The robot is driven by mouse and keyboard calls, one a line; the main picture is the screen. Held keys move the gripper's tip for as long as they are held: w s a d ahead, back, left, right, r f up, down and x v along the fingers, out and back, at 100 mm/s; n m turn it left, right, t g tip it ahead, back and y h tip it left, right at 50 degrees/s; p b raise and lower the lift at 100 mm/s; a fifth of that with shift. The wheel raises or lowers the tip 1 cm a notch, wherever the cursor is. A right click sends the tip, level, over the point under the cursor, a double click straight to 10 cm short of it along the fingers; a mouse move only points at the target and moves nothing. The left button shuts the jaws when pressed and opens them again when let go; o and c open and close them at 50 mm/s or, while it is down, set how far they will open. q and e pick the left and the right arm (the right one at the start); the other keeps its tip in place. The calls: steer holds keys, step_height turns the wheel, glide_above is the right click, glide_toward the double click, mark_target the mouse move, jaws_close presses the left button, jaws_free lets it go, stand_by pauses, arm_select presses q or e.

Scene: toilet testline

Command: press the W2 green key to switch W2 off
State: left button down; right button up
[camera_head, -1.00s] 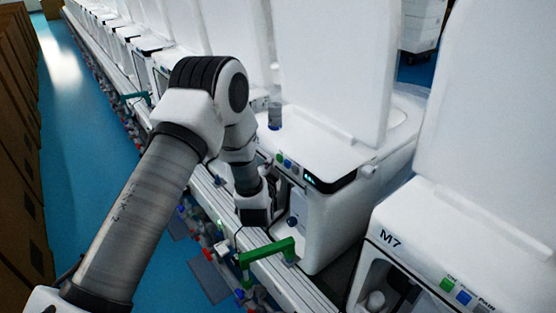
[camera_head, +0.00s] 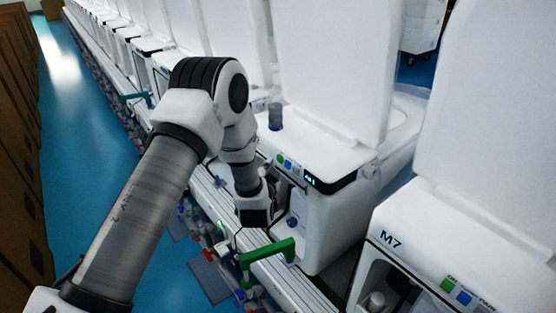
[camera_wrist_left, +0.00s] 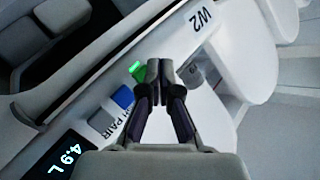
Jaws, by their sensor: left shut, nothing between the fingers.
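The W2 unit's panel fills the left wrist view, with the W2 label (camera_wrist_left: 200,18) at the top. The green key (camera_wrist_left: 139,73) has a bright lit strip and sits at the end of a row beside the blue key (camera_wrist_left: 122,97) and grey key (camera_wrist_left: 100,122). My left gripper (camera_wrist_left: 160,74) is shut and empty, its fingertips right beside the green key and partly over its edge; I cannot tell whether they touch. In the head view the green key (camera_head: 280,158) is small, and my left gripper (camera_head: 271,180) is mostly hidden behind its wrist. My right gripper is out of view.
A lit display (camera_wrist_left: 65,158) reads 4.9 L beside the keys. In the head view the M7 unit (camera_head: 395,215) stands to the right, a green handle (camera_head: 268,252) sits low in front, and a bottle-like cylinder (camera_head: 275,117) stands on top of the unit.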

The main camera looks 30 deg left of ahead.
arm_select(q)
steer(key=shift+w, duration=0.1)
steer(key=shift+w+d, duration=0.15)
steer(key=shift+w, duration=0.15)
steer(key=shift+w+d, duration=0.1)
steer(key=shift+w, duration=0.15)
stand_by(0.4)
steer(key=shift+s, duration=0.1)
steer(key=shift+s+a, duration=0.25)
steer(key=shift+s, duration=0.35)
steer(key=s, duration=0.1)
steer(key=s+a+p, duration=0.1)
steer(key=s, duration=0.1)
steer(key=s+a, duration=0.1)
steer(key=s, duration=0.1)
steer(key=shift+s+a, duration=0.15)
steer(key=shift+s, duration=0.1)
